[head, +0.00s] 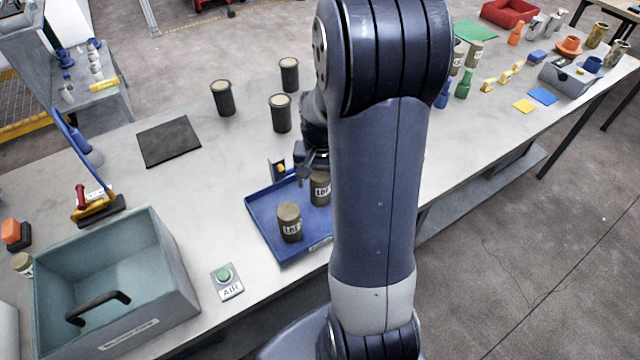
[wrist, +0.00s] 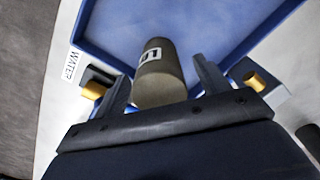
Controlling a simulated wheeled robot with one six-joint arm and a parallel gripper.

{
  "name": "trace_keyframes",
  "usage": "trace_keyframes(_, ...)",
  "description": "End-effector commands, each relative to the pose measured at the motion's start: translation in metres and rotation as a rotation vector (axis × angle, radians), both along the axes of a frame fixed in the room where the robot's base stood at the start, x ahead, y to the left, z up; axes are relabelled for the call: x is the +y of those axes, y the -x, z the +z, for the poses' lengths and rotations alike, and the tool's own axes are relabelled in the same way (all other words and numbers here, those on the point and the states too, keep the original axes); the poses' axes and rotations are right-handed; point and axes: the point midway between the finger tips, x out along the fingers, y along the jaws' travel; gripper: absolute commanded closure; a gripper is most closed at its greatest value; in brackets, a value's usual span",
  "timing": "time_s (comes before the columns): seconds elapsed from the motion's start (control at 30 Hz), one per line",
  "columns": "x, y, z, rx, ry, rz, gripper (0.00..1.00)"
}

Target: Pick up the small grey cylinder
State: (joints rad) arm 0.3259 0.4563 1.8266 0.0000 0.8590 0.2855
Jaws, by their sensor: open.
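Two grey-brown cylinders with white labels stand in the blue tray (head: 268,228). One cylinder (head: 289,222) is toward the tray's front left. The other cylinder (head: 320,188) is toward the back right, partly hidden by my arm. My gripper (head: 310,172) is just above and behind this back cylinder. In the wrist view one labelled cylinder (wrist: 158,78) shows between the two spread fingers of my gripper (wrist: 163,88), with the blue tray (wrist: 235,60) around it. I cannot see contact between the fingers and the cylinder.
Several black cylinders with pale tops, one (head: 281,113) nearest, stand behind the tray. A dark mat (head: 169,141) lies at left. A grey-green open box (head: 160,285) and a green button (head: 224,275) are at front left. Bench surface between mat and tray is clear.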

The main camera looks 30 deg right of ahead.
Motion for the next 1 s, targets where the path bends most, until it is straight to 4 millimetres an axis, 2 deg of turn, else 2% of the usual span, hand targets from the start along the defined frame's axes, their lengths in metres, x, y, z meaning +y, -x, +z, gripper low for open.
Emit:
trace_keyframes(0.23,0.0001,-0.0001,-0.0018,-0.001,0.001,0.000,0.29)
trace_keyframes(1.0,0.0001,-0.0001,-0.0015,0.000,0.000,0.000,0.92)
